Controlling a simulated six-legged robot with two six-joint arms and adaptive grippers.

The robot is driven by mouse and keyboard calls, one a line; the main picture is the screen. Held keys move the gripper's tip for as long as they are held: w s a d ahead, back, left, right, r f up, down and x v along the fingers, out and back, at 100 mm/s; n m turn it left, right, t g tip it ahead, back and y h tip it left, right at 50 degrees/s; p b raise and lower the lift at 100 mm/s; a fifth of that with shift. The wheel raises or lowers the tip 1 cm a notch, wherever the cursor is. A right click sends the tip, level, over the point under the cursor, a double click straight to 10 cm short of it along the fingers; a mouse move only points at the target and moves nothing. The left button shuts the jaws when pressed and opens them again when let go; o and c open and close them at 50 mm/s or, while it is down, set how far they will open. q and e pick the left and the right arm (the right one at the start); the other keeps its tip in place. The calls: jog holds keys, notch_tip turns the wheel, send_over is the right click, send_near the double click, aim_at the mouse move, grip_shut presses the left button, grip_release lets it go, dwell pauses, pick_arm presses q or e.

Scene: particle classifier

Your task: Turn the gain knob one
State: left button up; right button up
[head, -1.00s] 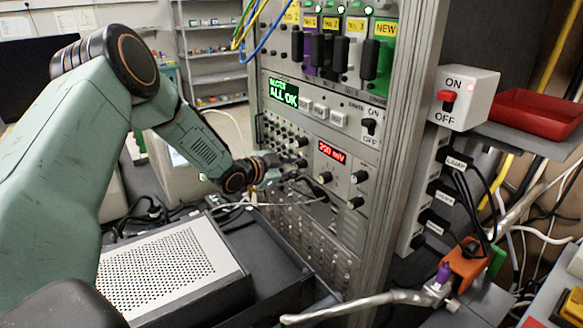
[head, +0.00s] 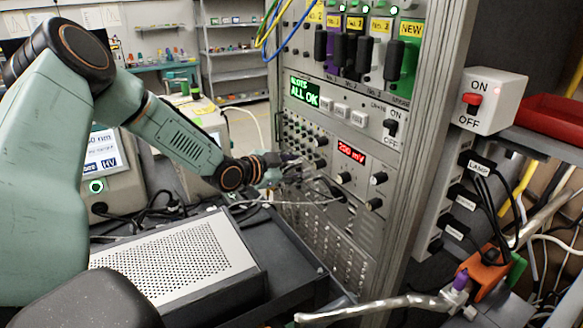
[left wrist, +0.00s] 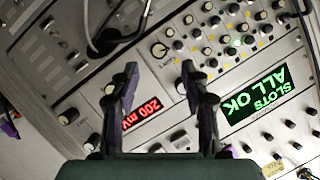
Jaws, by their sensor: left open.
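My left gripper (head: 290,172) is in front of the rack panel, left of the red "200 mV" display (head: 351,151). In the left wrist view its two dark fingers (left wrist: 158,85) are apart with nothing held between them. A round dark knob with a pale face (left wrist: 160,50) lies beyond the fingertips, roughly in line with the gap. Other black knobs sit below and right of the display, such as one knob (head: 344,178) and another knob (head: 378,178). No label reading gain is legible, so I cannot tell which knob is gain one. My right gripper is not in view.
Cables (head: 262,203) hang before the panel near my gripper. A perforated grey box (head: 165,262) stands in front of the rack. An ON/OFF switch box (head: 489,101) is on the right. The green "ALL OK" screen (head: 305,92) is above the knobs.

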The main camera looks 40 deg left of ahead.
pick_arm(q)
jog(key=shift+v, duration=0.8)
jog(key=shift+d, duration=0.1)
